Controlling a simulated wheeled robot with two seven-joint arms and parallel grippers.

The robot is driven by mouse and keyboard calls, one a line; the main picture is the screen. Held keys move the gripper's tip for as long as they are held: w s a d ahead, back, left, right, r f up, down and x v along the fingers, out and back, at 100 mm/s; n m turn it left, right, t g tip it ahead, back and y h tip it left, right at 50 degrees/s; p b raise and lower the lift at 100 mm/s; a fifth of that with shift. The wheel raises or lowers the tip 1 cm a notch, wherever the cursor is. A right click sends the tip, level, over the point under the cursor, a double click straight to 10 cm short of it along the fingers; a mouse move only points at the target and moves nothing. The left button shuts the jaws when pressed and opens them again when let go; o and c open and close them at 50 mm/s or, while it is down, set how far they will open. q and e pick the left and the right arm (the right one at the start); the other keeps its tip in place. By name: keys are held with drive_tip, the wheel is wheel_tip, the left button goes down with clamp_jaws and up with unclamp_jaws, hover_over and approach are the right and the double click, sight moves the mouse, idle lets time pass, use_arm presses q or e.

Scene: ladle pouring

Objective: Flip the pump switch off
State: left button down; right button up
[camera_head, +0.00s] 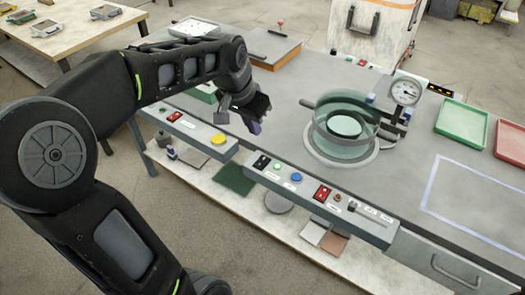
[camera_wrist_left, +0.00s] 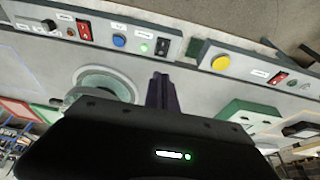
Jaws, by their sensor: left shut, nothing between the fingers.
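The front control panel (camera_head: 345,215) carries a black rocker switch (camera_head: 262,162), a lit green lamp (camera_head: 277,167), a blue button (camera_head: 296,177) and a red rocker switch (camera_head: 322,193). A separate panel to the left has another red switch (camera_head: 174,116) and a yellow button (camera_head: 218,139). The labels are too small to read, so I cannot tell which switch is the pump's. My left gripper (camera_head: 256,127) is shut and empty, above the bench behind the gap between the panels. In the left wrist view its fingers (camera_wrist_left: 162,90) appear near the black switch (camera_wrist_left: 163,46). My right gripper is out of view.
A round glass vessel (camera_head: 345,108) stands on the bench right of my gripper, with a pressure gauge (camera_head: 405,91) beside it. Green (camera_head: 462,124) and red (camera_head: 510,143) trays lie farther right. A blue-outlined area of bench is clear.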

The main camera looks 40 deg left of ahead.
sight(261, 163)
use_arm(q)
drive_tip(key=x, duration=1.3)
drive_tip(key=shift+s+f+p, duration=0.25)
drive_tip(key=shift+f+p, duration=0.1)
drive_tip(key=shift+f, duration=0.05)
drive_tip(key=shift+w+f+b, duration=0.1)
drive_tip(key=shift+f+b, duration=0.4)
drive_tip(key=shift+b, duration=0.05)
drive_tip(key=shift+r, duration=0.3)
drive_tip(key=shift+s+f, duration=0.1)
drive_tip(key=shift+s, duration=0.1)
drive_tip(key=shift+s, duration=0.8)
